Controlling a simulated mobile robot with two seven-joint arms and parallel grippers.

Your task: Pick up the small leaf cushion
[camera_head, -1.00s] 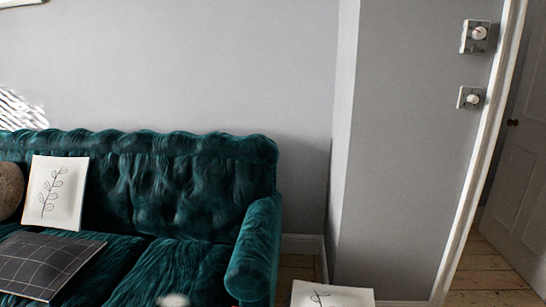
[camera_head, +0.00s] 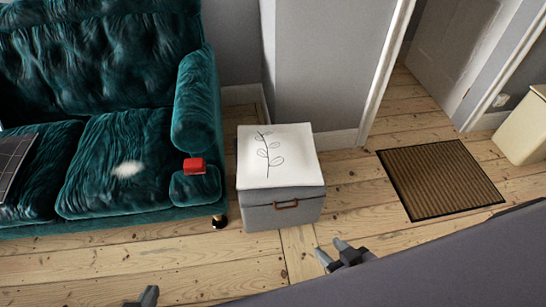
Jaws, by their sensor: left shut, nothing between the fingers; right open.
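A small white cushion with a dark leaf sprig (camera_head: 290,154) lies flat on top of a grey box (camera_head: 268,216) with a brown handle, just right of the sofa. My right gripper (camera_head: 332,250) is open and empty over the floor, below and right of the box, apart from the cushion. My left gripper (camera_head: 146,297) is shut and empty at the bottom edge, left of the box; only its tip shows.
The green velvet sofa (camera_head: 135,145) fills the left, with a red object (camera_head: 194,165) at its arm and a white fuzzy patch (camera_head: 128,169) on the seat. A brown doormat (camera_head: 438,180) lies right. Floorboards (camera_head: 130,262) in front are clear.

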